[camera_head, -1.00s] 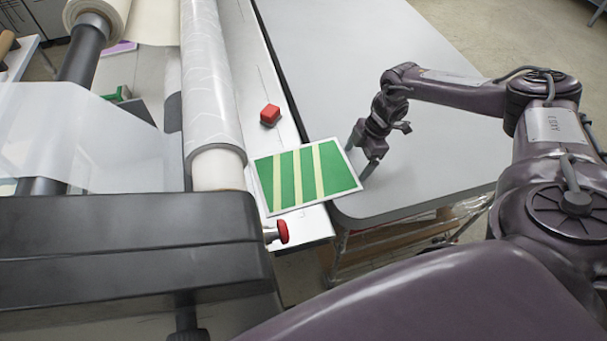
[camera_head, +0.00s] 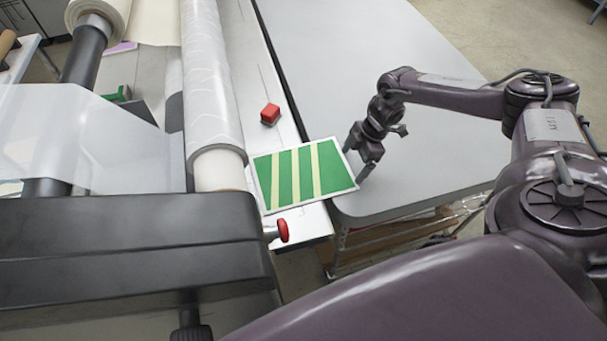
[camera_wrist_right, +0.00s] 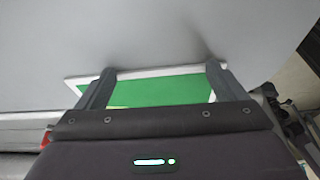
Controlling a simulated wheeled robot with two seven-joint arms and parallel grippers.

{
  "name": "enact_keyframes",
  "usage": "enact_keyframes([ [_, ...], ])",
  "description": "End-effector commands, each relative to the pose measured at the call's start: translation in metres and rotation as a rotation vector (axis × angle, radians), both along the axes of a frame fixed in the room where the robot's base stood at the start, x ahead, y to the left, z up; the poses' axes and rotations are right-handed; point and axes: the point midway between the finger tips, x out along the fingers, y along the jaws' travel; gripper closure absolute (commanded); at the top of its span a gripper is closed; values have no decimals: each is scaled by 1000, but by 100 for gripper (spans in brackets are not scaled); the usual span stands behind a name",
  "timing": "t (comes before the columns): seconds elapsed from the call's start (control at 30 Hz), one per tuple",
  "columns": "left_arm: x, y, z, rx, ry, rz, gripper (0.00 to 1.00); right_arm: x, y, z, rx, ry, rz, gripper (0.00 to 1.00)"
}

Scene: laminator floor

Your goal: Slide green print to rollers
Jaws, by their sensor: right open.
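The green print (camera_head: 303,176) has pale yellow stripes and a white border. It lies flat across the seam between the laminator's bed and the grey table, its left edge close to the end of the patterned roller (camera_head: 212,80). My right gripper (camera_head: 354,168) is open at the print's right edge. In the right wrist view the print (camera_wrist_right: 165,92) shows between the open fingers (camera_wrist_right: 160,82), and its white far edge runs past the fingertips. I cannot tell whether the fingers touch it. My left gripper is not in view.
A red knob (camera_head: 282,231) sticks out near the print's front left corner. The black laminator housing (camera_head: 120,245) fills the lower left. The grey table (camera_head: 350,60) is clear.

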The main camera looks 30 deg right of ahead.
Motion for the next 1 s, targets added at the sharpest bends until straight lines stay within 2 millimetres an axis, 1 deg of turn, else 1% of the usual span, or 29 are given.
enact_keyframes([
  [0.7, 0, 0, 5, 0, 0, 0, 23, 4, 18, 0, 1, 0, 1, 9],
  [1.0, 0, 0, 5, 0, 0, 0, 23, 4, 19, -1, 1, 0, 1, 9],
])
